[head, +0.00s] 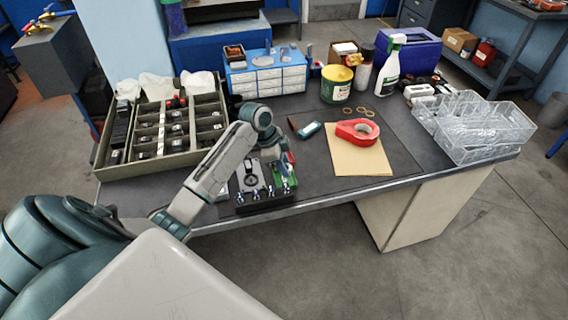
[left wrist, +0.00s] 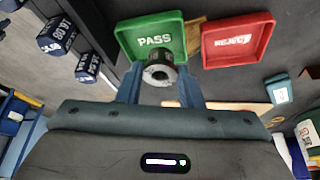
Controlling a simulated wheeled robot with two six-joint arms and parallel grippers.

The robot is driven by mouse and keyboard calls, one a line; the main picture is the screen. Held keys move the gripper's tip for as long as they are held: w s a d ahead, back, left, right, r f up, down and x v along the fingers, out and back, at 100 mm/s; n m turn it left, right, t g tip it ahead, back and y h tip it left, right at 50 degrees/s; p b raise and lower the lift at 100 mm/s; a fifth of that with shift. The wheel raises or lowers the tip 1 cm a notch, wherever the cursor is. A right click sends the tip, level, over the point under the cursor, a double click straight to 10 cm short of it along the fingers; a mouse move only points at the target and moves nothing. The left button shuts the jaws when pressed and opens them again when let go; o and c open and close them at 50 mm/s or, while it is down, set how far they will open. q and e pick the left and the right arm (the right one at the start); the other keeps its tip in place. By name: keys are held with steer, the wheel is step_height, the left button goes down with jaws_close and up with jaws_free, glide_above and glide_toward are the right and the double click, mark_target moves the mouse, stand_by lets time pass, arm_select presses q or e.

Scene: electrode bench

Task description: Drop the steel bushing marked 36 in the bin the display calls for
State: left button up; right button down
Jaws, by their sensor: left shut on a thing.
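My left gripper (left wrist: 160,80) is shut on a steel bushing (left wrist: 158,68), a short ring with a round hole facing the wrist camera. No marking is readable on it. The green PASS bin (left wrist: 150,22) is just beyond the bushing, which overlaps its near edge in the left wrist view; whether they touch I cannot tell. The red REJECT bin (left wrist: 237,57) is to its right. In the head view the green bin (head: 287,178) is partly hidden by my left arm. No readable display shows. My right gripper is not in view.
Dark hexagonal pieces with white markings (left wrist: 88,67) stand left of the bins. The dark mat has free room.

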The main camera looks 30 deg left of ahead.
arm_select(q)
steer(key=shift+f, duration=0.65)
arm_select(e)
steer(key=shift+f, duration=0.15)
arm_select(q)
steer(key=shift+f, duration=0.1)
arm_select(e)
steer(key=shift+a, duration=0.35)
arm_select(q)
steer(key=o, duration=1.1)
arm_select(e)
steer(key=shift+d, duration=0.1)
arm_select(q)
steer(key=shift+a, duration=0.1)
steer(key=b+v, duration=0.1)
steer(key=v, duration=0.9)
steer(key=shift+s+r+b, duration=0.1)
steer(key=shift+r+b, duration=0.25)
steer(key=shift+r, duration=0.05)
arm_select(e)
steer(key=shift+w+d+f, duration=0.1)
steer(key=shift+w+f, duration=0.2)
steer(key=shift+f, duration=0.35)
